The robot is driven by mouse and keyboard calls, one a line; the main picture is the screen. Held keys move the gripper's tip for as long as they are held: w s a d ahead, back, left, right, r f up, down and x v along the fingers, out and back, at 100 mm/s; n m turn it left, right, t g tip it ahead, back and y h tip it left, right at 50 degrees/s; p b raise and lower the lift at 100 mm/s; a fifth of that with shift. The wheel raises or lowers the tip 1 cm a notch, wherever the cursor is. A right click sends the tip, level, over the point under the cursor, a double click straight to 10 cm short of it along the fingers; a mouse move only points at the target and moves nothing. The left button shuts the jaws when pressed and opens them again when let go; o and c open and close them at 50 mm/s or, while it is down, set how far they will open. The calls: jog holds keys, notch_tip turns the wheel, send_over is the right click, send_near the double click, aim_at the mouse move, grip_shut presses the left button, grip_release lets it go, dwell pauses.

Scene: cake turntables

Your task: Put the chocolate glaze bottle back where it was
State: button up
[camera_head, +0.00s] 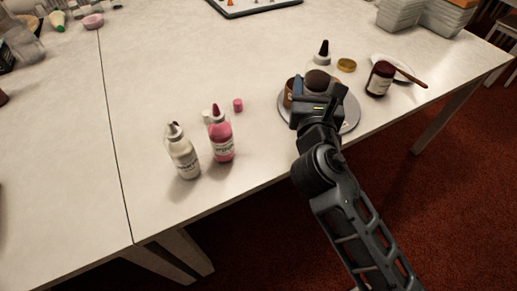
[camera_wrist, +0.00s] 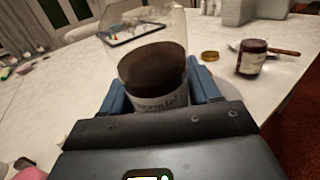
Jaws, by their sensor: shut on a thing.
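The chocolate glaze bottle (camera_head: 319,78) is a clear squeeze bottle with a dark nozzle tip and dark brown glaze inside. My gripper (camera_head: 317,101) is shut on it and holds it above the grey turntable (camera_head: 348,120). In the wrist view the bottle (camera_wrist: 153,76) stands between the blue fingers, with part of a label showing below the glaze. A brown thing (camera_head: 288,93), perhaps a cake, shows at the turntable's left; my gripper hides most of it. I cannot tell whether the bottle touches anything below.
A white bottle (camera_head: 183,154) and a pink bottle (camera_head: 221,137) stand to the left, with a small pink cap (camera_head: 238,105) beside them. A gold lid (camera_head: 346,65), a dark jar (camera_head: 380,79) and a brown-handled tool (camera_head: 411,78) lie right. The table middle is clear.

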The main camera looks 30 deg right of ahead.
jog(key=shift+w+a+f+b, duration=0.6)
jog(key=shift+w+a+f, duration=0.35)
jog(key=shift+a+f, duration=0.8)
jog(key=shift+w+a+f+b, duration=0.6)
jog(key=shift+w+a+f, duration=0.4)
jog(key=shift+a+f, duration=0.8)
jog(key=shift+w+a+f+b, duration=0.6)
jog(key=shift+w+a+f, duration=0.35)
jog(key=shift+a+f, duration=0.8)
jog(key=shift+d+f, duration=0.3)
jog(key=shift+f, duration=0.05)
jog(key=o, duration=0.3)
jog(key=shift+f, duration=0.1)
jog(key=shift+o, duration=0.9)
jog(key=shift+s+a, duration=0.1)
jog(key=v, duration=1.1)
jog(key=shift+s+a, duration=0.2)
jog(key=shift+s, duration=0.1)
